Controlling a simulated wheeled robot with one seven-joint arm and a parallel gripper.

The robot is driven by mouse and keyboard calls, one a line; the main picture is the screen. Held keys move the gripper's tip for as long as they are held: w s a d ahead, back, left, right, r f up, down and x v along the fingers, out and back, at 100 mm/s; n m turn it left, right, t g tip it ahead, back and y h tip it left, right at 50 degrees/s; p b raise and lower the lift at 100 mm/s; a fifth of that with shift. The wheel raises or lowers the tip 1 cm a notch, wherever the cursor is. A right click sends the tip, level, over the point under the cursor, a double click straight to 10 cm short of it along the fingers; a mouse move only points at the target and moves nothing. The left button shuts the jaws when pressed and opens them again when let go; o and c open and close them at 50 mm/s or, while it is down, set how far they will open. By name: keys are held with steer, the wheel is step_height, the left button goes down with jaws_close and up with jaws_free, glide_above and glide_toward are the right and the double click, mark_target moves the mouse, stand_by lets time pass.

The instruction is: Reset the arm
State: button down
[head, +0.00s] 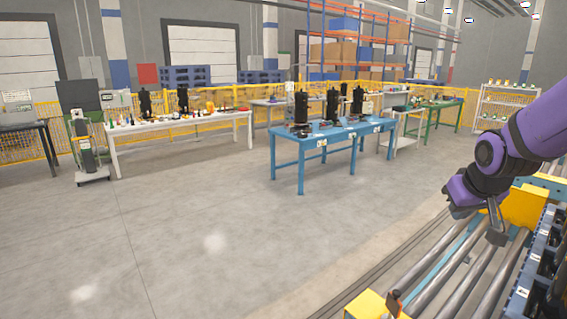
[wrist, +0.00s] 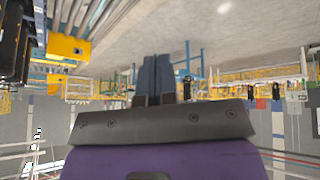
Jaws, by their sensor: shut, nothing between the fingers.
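My gripper (head: 494,236) hangs at the end of my purple and black arm at the right of the head view, over the roller conveyor (head: 443,276). In the wrist view my gripper (wrist: 157,60) shows its two dark fingers side by side and touching. It is shut with nothing between the fingers. The wrist view is turned over, with the floor at the top and the wall below.
A yellow block (head: 522,206) and a blue rack (head: 540,262) stand close to my gripper on the right. A blue table (head: 330,134) with black compressors stands further back. A white table (head: 180,124) holds small parts. The floor (head: 200,230) between is clear.

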steer(key=s+a+r, duration=0.2)
steer(key=s+r, duration=0.1)
steer(key=s, duration=0.4)
steer(key=s+a+r, duration=0.2)
steer(key=s+r, duration=0.1)
steer(key=s, duration=0.4)
steer(key=s+a+r+g+y, duration=0.1)
steer(key=s+a+r, duration=0.1)
steer(key=s, duration=0.5)
steer(key=shift+a+r, duration=0.2)
steer(key=shift+r, duration=0.6)
